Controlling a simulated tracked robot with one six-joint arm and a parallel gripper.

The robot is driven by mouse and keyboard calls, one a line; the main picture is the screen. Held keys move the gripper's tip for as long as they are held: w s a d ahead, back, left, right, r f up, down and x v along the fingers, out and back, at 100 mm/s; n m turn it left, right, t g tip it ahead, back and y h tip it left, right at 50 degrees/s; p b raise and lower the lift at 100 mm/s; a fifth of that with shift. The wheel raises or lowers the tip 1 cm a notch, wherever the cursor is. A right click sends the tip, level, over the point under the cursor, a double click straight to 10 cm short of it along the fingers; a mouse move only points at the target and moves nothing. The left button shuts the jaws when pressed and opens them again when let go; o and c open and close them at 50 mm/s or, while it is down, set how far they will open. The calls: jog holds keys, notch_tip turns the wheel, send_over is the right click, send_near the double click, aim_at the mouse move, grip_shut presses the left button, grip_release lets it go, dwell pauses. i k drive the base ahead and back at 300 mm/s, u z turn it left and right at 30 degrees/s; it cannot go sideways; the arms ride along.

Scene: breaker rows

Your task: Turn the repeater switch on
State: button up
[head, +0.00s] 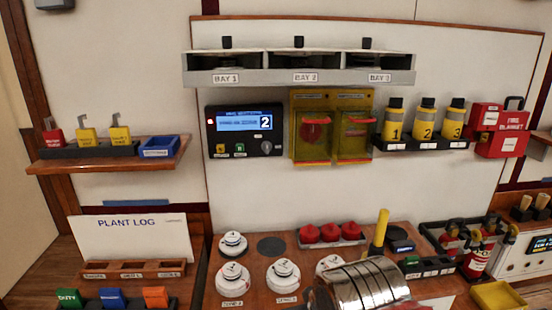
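A black panel (245,131) with a lit blue display is mounted on the white wall board, below the bay shelf. The display shows small text and a large 2. A small round grey switch or knob (266,147) sits at the panel's lower right. Small yellow and green marked parts (230,150) are at its lower left. I cannot read which part is labelled as the repeater switch, nor its setting. A ribbed silver part (370,290), which looks like my arm, rises at the bottom edge. My gripper's fingers do not show.
Two yellow-framed covered boxes (333,127) hang right of the panel. Yellow canisters (425,120) stand on a rack beyond them. A shelf (110,158) holds tags at left. White detectors (233,280) and red domes (331,233) occupy the counter below. The wall under the panel is clear.

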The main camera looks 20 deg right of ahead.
aim_at(267, 146)
jog(key=z, duration=0.1)
jog(key=k, duration=0.15)
jog(key=u, duration=0.75)
jog(key=i, duration=0.6)
jog(key=u, duration=0.35)
